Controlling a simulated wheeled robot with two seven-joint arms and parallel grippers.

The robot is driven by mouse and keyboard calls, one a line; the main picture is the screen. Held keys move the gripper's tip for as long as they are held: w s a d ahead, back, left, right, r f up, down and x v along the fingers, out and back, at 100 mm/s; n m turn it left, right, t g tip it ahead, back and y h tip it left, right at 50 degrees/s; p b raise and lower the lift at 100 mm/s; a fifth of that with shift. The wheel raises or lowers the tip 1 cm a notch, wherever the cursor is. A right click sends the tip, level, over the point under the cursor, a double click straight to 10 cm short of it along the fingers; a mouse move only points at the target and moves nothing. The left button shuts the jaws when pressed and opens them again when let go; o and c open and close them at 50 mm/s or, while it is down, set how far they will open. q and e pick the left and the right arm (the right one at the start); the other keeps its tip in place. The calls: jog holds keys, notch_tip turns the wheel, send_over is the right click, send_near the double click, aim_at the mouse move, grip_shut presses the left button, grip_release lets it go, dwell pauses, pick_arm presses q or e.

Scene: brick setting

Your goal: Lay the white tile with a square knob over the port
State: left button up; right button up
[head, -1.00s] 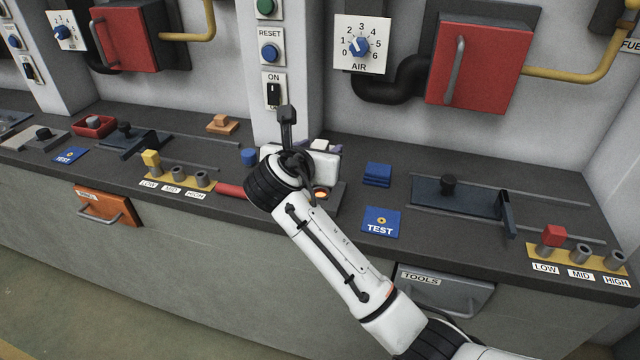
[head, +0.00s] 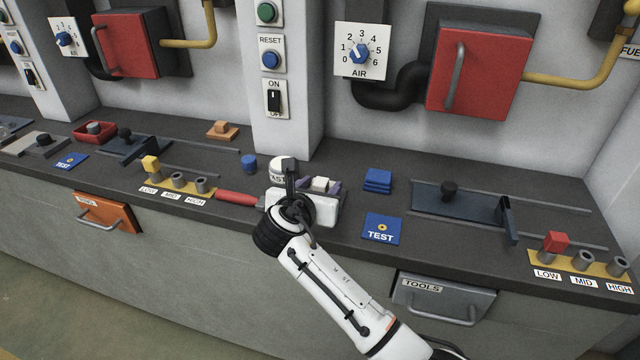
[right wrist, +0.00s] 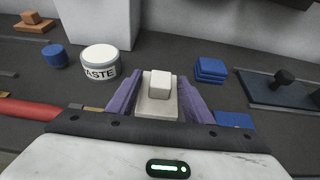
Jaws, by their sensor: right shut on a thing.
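My right gripper (right wrist: 158,98) is shut on the white tile with a square knob (right wrist: 160,86), its purple fingers on either side of it. In the head view the tile's pale knob (head: 320,184) shows between the fingers, just behind my white gripper body, over the counter. I cannot tell whether the tile touches the counter. My left gripper is not in view.
A white jar labelled "ASTE" (right wrist: 101,63) stands left of the tile, with a blue cylinder (head: 249,164) beyond it. A red-handled object (head: 238,198) lies to the left. Stacked blue tiles (head: 377,181) and a blue TEST plate (head: 381,228) are to the right.

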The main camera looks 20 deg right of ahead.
jog(key=shift+f, duration=0.1)
jog(key=o, duration=1.2)
jog(key=shift+f, duration=0.1)
jog(key=shift+r, duration=0.35)
jog(key=v, duration=1.2)
jog(key=shift+r, duration=0.15)
